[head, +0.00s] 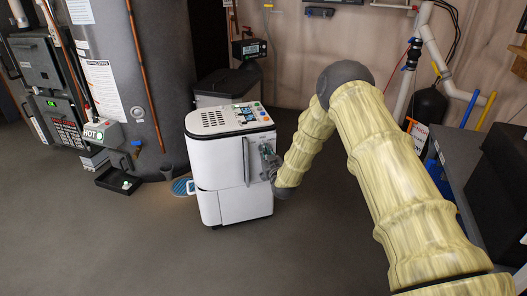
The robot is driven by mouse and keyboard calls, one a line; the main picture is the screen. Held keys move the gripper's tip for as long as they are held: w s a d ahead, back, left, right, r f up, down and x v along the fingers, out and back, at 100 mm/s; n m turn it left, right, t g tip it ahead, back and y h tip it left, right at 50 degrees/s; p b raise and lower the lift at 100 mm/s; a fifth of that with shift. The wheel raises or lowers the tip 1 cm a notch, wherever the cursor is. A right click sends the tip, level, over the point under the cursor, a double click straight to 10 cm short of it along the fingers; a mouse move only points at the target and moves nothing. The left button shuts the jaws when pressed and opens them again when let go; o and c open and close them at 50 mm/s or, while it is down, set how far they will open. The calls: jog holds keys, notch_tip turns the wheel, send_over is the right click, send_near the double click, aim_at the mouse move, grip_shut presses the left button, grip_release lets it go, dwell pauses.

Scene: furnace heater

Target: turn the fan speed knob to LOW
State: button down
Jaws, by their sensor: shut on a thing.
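A white wheeled heater unit (232,172) stands on the floor in the middle of the head view, with a vent grille and a control panel (246,113) with coloured buttons on top. My gripper (266,158) is at the upper right of its front face, shut, with its fingers against the unit. The fan speed knob is hidden or too small to make out; it appears to be between the fingers. Its marking and setting cannot be read.
A grey tank (125,75) with pipes and a control box marked HOT (103,133) stand at the left. A black tray (119,180) and a blue round item (181,186) are near the unit. A grey bench (462,185) is at the right. Floor in front is clear.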

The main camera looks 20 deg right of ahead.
jog(key=shift+d, duration=0.1)
jog(key=shift+f+n+p, duration=0.1)
jog(key=shift+n+p, duration=0.4)
jog(key=shift+n, duration=1.8)
jog(key=n, duration=0.4)
jog(key=shift+n, duration=0.3)
